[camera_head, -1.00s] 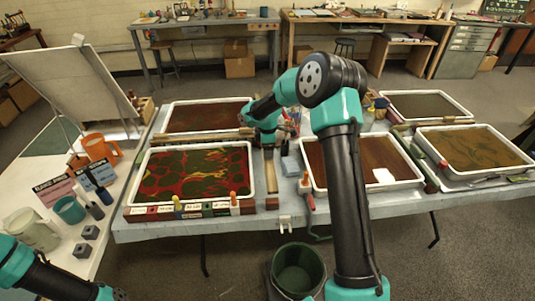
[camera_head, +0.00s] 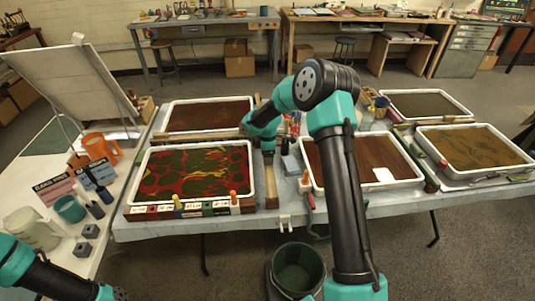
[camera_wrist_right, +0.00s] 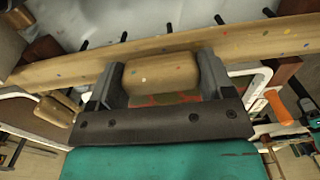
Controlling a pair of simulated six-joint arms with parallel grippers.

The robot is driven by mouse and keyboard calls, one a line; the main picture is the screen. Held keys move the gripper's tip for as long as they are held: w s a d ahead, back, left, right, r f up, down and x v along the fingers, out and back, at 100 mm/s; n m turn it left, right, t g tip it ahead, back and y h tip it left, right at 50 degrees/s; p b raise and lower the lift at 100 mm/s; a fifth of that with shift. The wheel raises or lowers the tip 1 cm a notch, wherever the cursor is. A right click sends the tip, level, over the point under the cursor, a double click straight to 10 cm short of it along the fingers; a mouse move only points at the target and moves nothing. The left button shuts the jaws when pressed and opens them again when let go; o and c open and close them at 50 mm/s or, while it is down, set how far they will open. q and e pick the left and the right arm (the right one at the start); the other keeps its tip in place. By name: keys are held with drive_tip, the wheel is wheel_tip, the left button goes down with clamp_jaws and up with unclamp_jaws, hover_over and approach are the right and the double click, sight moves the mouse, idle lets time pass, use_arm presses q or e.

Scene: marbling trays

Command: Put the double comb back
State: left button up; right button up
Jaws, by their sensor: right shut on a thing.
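The double comb (camera_wrist_right: 160,60) is a long pale wooden bar with dark teeth along it and stubby wooden handles. In the right wrist view my right gripper (camera_wrist_right: 160,85) is shut on one handle; another handle (camera_wrist_right: 60,112) shows at the left. In the head view this gripper (camera_head: 268,150) is between the two front trays. The comb's near end (camera_head: 271,190) sticks out towards me, beside the front left tray (camera_head: 252,180). The gap under the comb cannot be judged. Of my left gripper (camera_head: 119,294), only a dark bit shows at the bottom left edge.
The front right tray (camera_head: 312,172) with brown liquid is close on the right. A wooden bar (camera_head: 205,136) lies between the left trays. A blue-grey block (camera_head: 290,165) and small bottles stand nearby. A green bucket (camera_head: 298,270) is on the floor.

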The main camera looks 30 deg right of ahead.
drive_tip(key=o, duration=0.8)
drive_tip(key=shift+o, duration=0.2)
wheel_tip(320, 180, up, 13)
drive_tip(key=shift+w, duration=0.1)
idle(0.5)
